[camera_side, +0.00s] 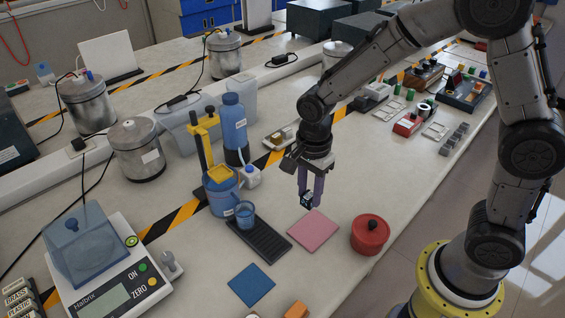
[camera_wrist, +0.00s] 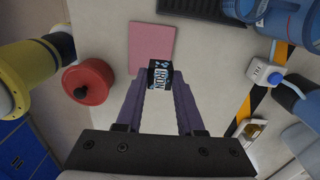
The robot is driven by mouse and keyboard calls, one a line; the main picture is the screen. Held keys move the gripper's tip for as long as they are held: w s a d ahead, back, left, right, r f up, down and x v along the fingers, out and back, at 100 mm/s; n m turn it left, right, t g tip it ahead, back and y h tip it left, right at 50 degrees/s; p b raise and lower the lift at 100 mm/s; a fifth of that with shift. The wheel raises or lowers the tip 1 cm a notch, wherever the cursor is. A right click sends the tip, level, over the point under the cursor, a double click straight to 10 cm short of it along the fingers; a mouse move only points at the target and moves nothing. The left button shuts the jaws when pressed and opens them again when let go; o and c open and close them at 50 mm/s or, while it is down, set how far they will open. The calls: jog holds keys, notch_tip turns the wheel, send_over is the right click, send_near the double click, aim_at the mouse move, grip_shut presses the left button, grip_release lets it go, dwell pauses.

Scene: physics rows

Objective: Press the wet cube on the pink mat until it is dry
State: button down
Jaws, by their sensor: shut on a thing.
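My gripper (camera_side: 312,190) is shut on a small dark cube (camera_side: 307,201) and holds it in the air close to the far edge of the pink mat (camera_side: 313,232). In the wrist view the cube (camera_wrist: 160,75) sits between the fingertips and shows a light label reading "IRON" with pale blue drop-like marks. The pink mat (camera_wrist: 152,42) lies flat on the table just beyond the cube in that view, with its surface bare. The cube's underside is hidden in the wrist view.
A red lidded pot (camera_side: 369,234) stands right of the mat. A dark drip tray (camera_side: 262,243) with a blue cup (camera_side: 245,214) stands to its left. A blue mat (camera_side: 251,285) and an orange block (camera_side: 296,309) lie nearer the front. A balance (camera_side: 112,275) stands at the left.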

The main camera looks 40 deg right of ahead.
jog(key=shift+s+d+f, duration=0.25)
jog(key=shift+s+f, duration=0.05)
jog(key=shift+f, duration=0.85)
jog(key=shift+s+d+f, duration=0.25)
jog(key=shift+s+f, duration=0.1)
jog(key=shift+f, duration=0.75)
jog(key=shift+s+d+f, duration=0.25)
jog(key=shift+s+f, duration=0.05)
jog(key=shift+f, duration=0.85)
jog(key=c, duration=1.3)
grip_release()
grip_shut()
